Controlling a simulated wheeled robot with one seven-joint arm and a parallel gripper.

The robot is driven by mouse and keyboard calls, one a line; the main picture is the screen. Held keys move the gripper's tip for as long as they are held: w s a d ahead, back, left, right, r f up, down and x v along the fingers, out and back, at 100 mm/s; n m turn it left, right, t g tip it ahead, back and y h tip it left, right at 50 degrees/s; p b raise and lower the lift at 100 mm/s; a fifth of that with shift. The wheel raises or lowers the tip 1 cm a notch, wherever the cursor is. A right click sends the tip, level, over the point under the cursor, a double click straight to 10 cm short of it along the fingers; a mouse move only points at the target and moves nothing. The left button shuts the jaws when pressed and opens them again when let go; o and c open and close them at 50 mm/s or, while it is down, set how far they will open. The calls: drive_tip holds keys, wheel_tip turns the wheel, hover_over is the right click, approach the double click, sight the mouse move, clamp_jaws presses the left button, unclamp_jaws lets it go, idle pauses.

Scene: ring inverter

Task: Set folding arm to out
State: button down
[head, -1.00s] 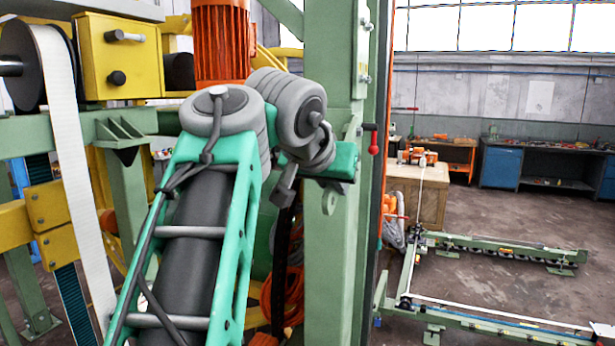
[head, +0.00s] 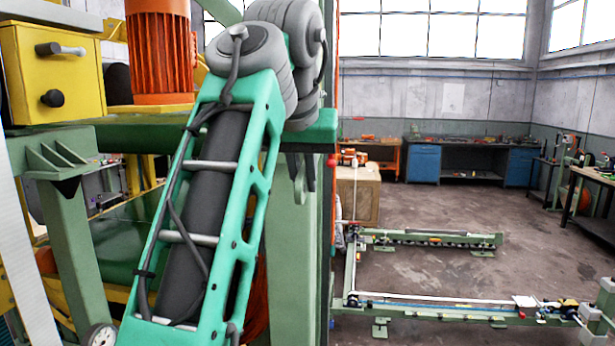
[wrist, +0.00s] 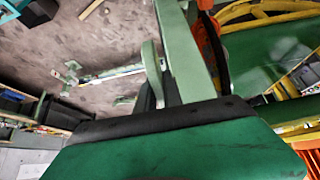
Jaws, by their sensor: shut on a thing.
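My gripper (head: 304,178) is partly visible in the head view as dark prongs below my grey wrist joints, beside a pale green upright. It is shut on a part of the folding arm, and the gripped spot is mostly hidden. A small red knob (head: 332,160) shows just right of the prongs. In the wrist view, a wide dark green panel with a black edge (wrist: 150,121) fills the bottom. A pale green rounded tab (wrist: 152,68) and a pale green beam (wrist: 186,50) rise beyond it. I cannot tell the folding arm's exact angle.
The machine frame with an orange motor (head: 160,50) and a yellow box (head: 52,72) stands close on the left. A low green rail frame (head: 430,308) lies on the floor at right. A wooden crate (head: 358,195) stands behind. Open floor lies between.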

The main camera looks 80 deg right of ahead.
drive_tip(key=shift+f, duration=0.1)
drive_tip(key=c, duration=1.5)
unclamp_jaws()
drive_tip(key=shift+a, duration=0.1)
drive_tip(key=a+b, duration=0.1)
drive_tip(key=a, duration=0.3)
drive_tip(key=a+b, duration=0.1)
drive_tip(key=a, duration=0.3)
drive_tip(key=w+a+r+b, duration=0.1)
drive_tip(key=a+b, duration=0.1)
drive_tip(key=a, duration=0.2)
drive_tip(key=shift+a, duration=0.25)
